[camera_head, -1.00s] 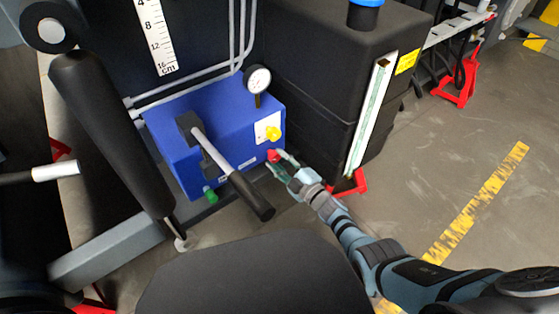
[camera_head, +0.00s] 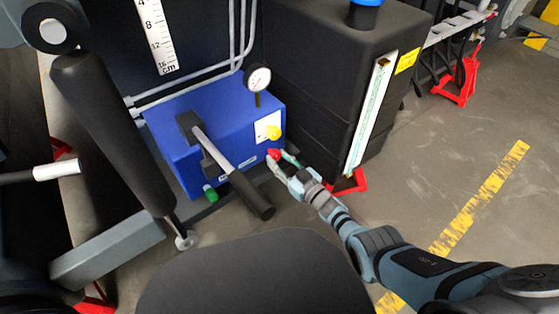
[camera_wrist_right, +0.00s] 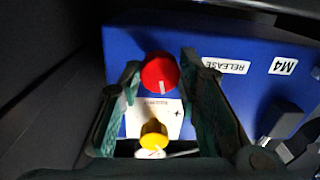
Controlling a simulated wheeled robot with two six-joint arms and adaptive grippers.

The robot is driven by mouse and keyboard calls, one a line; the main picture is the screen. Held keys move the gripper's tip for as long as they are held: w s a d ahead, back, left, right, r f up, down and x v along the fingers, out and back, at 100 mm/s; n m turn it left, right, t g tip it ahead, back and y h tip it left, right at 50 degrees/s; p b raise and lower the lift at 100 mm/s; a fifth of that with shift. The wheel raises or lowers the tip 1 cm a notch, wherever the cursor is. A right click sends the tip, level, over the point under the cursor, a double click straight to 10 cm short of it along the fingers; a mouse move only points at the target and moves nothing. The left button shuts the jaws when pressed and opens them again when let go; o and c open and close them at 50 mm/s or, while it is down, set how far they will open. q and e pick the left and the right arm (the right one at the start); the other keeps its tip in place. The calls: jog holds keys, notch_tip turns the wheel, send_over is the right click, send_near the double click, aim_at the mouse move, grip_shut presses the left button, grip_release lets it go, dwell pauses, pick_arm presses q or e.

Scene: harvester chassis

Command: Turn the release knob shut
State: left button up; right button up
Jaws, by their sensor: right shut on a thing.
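The red knob (camera_head: 273,154) sticks out low on the right side of the blue box's front. In the right wrist view the red knob (camera_wrist_right: 160,73) sits beside a white RELEASE label (camera_wrist_right: 226,65), with a light mark on its face. My right gripper (camera_head: 279,156) is at the red knob. In the right wrist view its two fingers (camera_wrist_right: 163,80) stand on either side of the knob, shut on it. The fingers hide part of the box behind them. My left gripper is not in view.
A yellow knob (camera_head: 273,132) on a white plate is close above the red knob. A lever with a black grip (camera_head: 251,195) crosses the box front. A gauge (camera_head: 258,78) stands on the box (camera_head: 166,125). A black tank (camera_head: 315,85) is at the right.

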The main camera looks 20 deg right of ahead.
jog(key=shift+f+m, duration=0.1)
jog(key=shift+m, duration=1.2)
jog(key=o, duration=1.1)
jog(key=shift+o, duration=0.2)
jog(key=shift+s+d, duration=0.15)
jog(key=shift+s, duration=0.35)
jog(key=v, duration=1.1)
